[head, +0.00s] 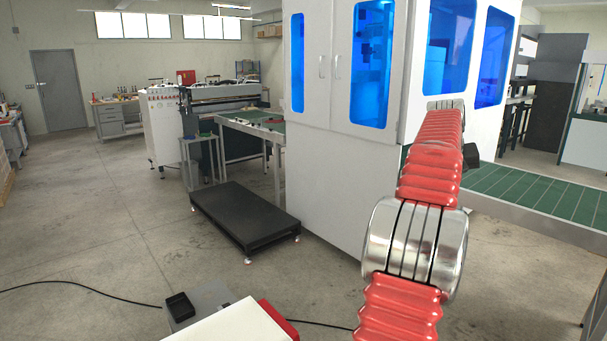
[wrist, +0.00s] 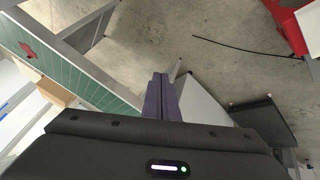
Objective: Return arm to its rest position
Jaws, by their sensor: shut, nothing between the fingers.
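My arm, red ribbed sleeve with a metal band, stretches up from the lower right of the head view in front of the white machine (head: 335,185). My gripper's fingers do not show clearly there. In the wrist view my gripper (wrist: 160,78) shows as two purple fingers close together, shut and empty. They point over the floor, between the green-topped conveyor (wrist: 75,75) and a pale machine panel (wrist: 198,98). I cannot tell how far they are from either.
A low black wheeled platform (head: 240,215) stands left of the machine. The green conveyor bed (head: 540,192) runs out to the right. A black cable (head: 80,287) lies on the floor. A green-topped table (head: 250,125) stands behind the platform.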

